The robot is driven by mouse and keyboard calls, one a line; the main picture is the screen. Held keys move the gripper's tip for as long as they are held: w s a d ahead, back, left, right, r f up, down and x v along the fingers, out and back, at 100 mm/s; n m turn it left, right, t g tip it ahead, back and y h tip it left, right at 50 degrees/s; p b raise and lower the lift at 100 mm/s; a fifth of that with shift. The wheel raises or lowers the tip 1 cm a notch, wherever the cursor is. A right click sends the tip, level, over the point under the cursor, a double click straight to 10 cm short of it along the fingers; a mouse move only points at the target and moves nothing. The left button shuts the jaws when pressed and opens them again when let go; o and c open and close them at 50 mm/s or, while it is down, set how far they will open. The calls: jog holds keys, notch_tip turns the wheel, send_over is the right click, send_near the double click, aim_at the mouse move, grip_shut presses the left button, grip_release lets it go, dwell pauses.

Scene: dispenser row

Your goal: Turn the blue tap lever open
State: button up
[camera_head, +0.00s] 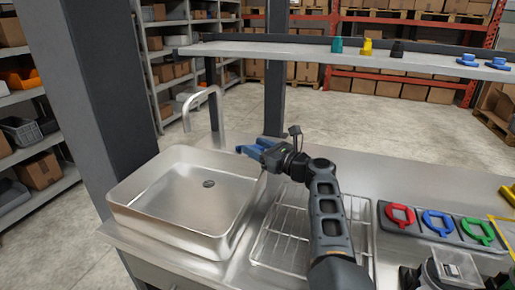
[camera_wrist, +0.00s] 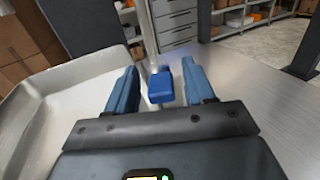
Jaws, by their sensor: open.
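The blue tap lever (camera_wrist: 161,90) shows in the wrist view as a small blue block in front of the tap's upright metal post (camera_wrist: 148,35). My gripper (camera_wrist: 160,68) is open, with one blue finger on each side of the lever and a visible gap to both in the picture. In the head view my gripper (camera_head: 252,146) is at the right rear corner of the sink, and the lever cannot be told apart from its blue fingers there. The tap's curved spout (camera_head: 203,93) rises behind the sink.
The steel sink (camera_head: 128,205) lies left of my arm. A wire rack (camera_head: 272,240) lies under my arm. A panel with red, blue and green rings (camera_head: 438,226) is at the right. A shelf (camera_head: 300,50) with small colored items spans the back.

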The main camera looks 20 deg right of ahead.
jog(key=v, duration=0.8)
jog(key=shift+a, duration=0.1)
jog(key=shift+c, duration=0.2)
